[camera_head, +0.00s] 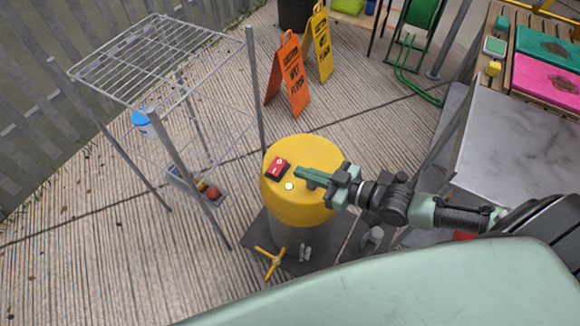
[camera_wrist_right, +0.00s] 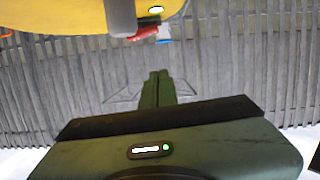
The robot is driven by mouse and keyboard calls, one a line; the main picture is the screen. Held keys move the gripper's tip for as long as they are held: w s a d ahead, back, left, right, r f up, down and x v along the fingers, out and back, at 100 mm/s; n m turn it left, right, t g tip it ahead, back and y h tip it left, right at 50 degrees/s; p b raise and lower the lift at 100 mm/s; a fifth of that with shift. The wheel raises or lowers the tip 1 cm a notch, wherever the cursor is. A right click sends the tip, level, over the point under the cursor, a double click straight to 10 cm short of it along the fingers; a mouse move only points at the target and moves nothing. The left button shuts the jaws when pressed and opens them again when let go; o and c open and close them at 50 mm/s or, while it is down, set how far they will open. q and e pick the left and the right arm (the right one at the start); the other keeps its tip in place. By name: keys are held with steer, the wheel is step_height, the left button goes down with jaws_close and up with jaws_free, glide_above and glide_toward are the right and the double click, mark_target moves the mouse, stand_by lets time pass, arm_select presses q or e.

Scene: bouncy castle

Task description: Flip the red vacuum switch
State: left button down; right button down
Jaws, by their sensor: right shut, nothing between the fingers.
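The red vacuum switch (camera_head: 278,168) sits on the yellow top of the vacuum drum (camera_head: 302,208), left of its middle. My right gripper (camera_head: 299,173) is shut and empty, with its fingertips just right of the switch; I cannot tell whether they touch it. In the right wrist view the shut green fingers (camera_wrist_right: 157,88) point at the grey fence, and part of the red switch (camera_wrist_right: 144,32) shows above them below the yellow drum top (camera_wrist_right: 65,14). A small white round spot (camera_head: 289,186) is on the drum near the switch. My left gripper is not in view.
A wire rack (camera_head: 150,62) stands to the left. An orange sign (camera_head: 289,76) and a yellow sign (camera_head: 319,45) stand behind the drum. A grey table (camera_head: 520,140) is at the right. A yellow valve handle (camera_head: 270,262) lies in front of the drum.

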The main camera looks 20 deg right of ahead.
steer(key=v, duration=0.2)
steer(key=shift+s+r, duration=0.1)
steer(key=shift+s, duration=0.15)
stand_by(0.4)
